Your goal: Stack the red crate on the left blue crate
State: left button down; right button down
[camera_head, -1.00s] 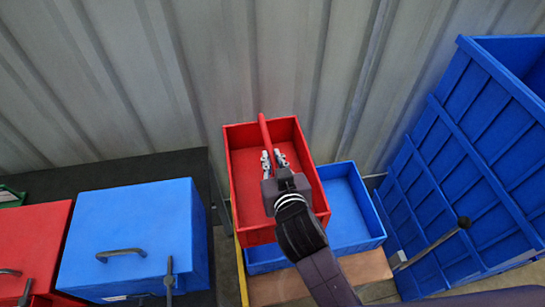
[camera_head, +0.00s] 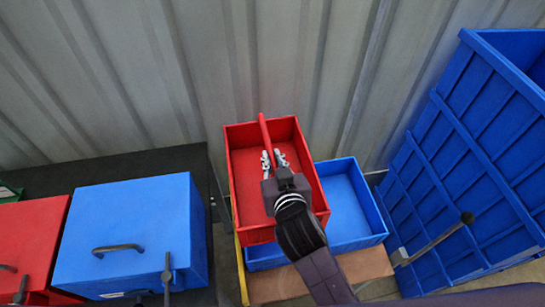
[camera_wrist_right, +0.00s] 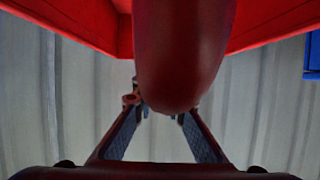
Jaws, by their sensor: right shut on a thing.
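The red crate (camera_head: 244,190) is an open box with a red bar handle (camera_head: 264,130) across its middle. My right gripper (camera_head: 273,160) is shut on this handle and holds the crate. In the right wrist view the handle (camera_wrist_right: 183,60) fills the middle, between the fingers of my right gripper (camera_wrist_right: 160,115). A shallow open blue crate (camera_head: 345,200) lies below and to the right, partly hidden by the red crate. Whether the two touch, I cannot tell. Only one such blue crate shows. My left gripper is not in view.
A blue box with a handle (camera_head: 150,215) and a red box (camera_head: 30,235) stand on a dark bench (camera_head: 130,168) at left. A tall blue bin (camera_head: 480,150) stands at right. A corrugated wall (camera_head: 200,70) closes the back. A wooden board (camera_head: 365,264) lies under the blue crate.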

jog(key=shift+f+b, duration=5.2)
jog(key=shift+f, duration=2.3)
jog(key=c, duration=1.9)
grip_release()
jog(key=shift+o, duration=0.3)
jog(key=shift+s+f, duration=0.1)
jog(key=shift+f, duration=0.15)
jog(key=v, duration=1.2)
jog(key=shift+r, duration=0.1)
